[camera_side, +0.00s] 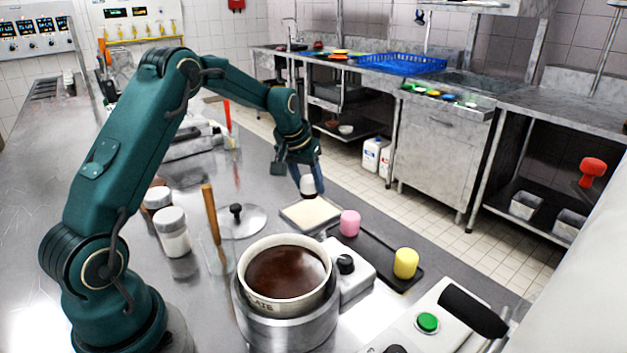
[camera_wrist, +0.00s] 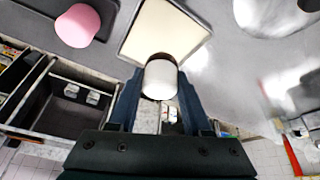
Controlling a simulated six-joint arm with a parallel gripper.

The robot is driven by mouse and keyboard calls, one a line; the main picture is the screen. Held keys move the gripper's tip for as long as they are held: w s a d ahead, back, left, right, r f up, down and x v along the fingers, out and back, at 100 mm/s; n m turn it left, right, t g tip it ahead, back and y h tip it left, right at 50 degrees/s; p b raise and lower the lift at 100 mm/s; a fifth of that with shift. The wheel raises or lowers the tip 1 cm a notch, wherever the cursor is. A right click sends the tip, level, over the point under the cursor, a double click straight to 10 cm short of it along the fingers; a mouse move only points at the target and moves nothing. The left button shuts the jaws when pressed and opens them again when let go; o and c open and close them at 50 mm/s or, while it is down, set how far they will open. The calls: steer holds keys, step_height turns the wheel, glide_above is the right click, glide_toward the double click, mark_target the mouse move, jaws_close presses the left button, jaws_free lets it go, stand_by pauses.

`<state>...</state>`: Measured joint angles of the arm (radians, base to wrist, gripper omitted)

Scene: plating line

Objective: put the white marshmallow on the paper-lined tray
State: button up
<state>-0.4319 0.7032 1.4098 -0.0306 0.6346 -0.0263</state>
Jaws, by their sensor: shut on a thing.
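My gripper (camera_side: 308,178) is shut on the white marshmallow (camera_side: 307,184) and holds it upright. In the wrist view the marshmallow (camera_wrist: 160,80) sits between the two fingers (camera_wrist: 159,88), and its far end looks dark brown. The paper-lined tray (camera_side: 310,214) is a flat square with a pale sheet, just below the marshmallow in the side view. In the wrist view the tray (camera_wrist: 165,30) lies beyond the marshmallow, which overlaps its near edge. I cannot tell the exact gap between marshmallow and tray.
A pink marshmallow (camera_side: 350,223) and a yellow one (camera_side: 405,263) stand on a dark tray (camera_side: 376,252) beside the paper-lined tray. A pot of chocolate (camera_side: 287,272) stands nearer the camera. A lid (camera_side: 241,220) and jars (camera_side: 172,232) are to the left.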

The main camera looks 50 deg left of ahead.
mark_target(311, 198)
steer(key=shift+w+d+f, duration=0.25)
steer(key=shift+f, duration=1.95)
steer(key=o, duration=0.8)
steer(key=shift+f, duration=0.15)
steer(key=shift+c, duration=0.2)
